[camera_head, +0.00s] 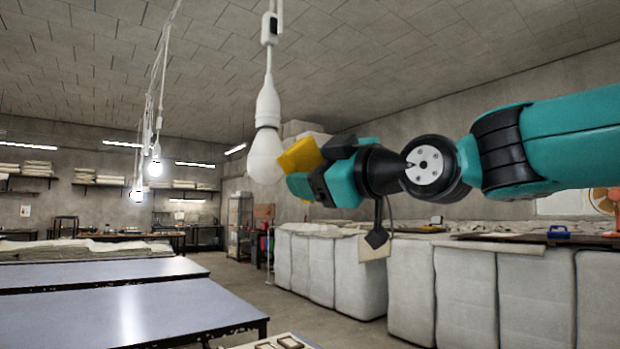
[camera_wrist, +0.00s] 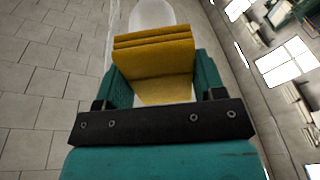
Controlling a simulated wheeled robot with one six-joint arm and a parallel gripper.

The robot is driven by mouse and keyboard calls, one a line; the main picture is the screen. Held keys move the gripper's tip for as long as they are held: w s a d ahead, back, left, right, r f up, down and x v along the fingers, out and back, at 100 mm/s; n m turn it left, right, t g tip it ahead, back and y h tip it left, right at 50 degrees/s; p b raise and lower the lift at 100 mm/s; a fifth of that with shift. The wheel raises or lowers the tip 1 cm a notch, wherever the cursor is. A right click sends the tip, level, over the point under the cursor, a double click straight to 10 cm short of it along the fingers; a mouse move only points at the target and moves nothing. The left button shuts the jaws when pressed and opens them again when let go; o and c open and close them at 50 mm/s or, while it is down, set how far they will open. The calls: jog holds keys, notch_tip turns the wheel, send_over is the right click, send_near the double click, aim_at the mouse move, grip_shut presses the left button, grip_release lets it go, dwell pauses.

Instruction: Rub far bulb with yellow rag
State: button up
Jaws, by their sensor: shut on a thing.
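My gripper (camera_head: 318,174) is shut on a folded yellow rag (camera_head: 298,156), which juts from its tips. In the wrist view the rag (camera_wrist: 154,60) sits between the two teal fingers. A large unlit white bulb (camera_head: 265,158) hangs from a white socket and cord just left of the rag. The rag's edge meets the bulb's right side in the head view; I cannot tell if they touch. The bulb (camera_wrist: 152,14) also shows just beyond the rag in the wrist view. Two lit bulbs, one higher (camera_head: 155,167) and one lower (camera_head: 137,193), hang farther back at the left.
Long blue-grey tables (camera_head: 110,308) stand below at the left. White fabric-covered bales (camera_head: 478,295) line the right side. A fan (camera_head: 603,200) is at the right edge. Cords hang from the ceiling. The air left of the large bulb is clear.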

jog(key=b+v, duration=0.2)
jog(key=v, duration=0.1)
jog(key=shift+a+r, duration=0.1)
dwell(0.3)
dwell(0.6)
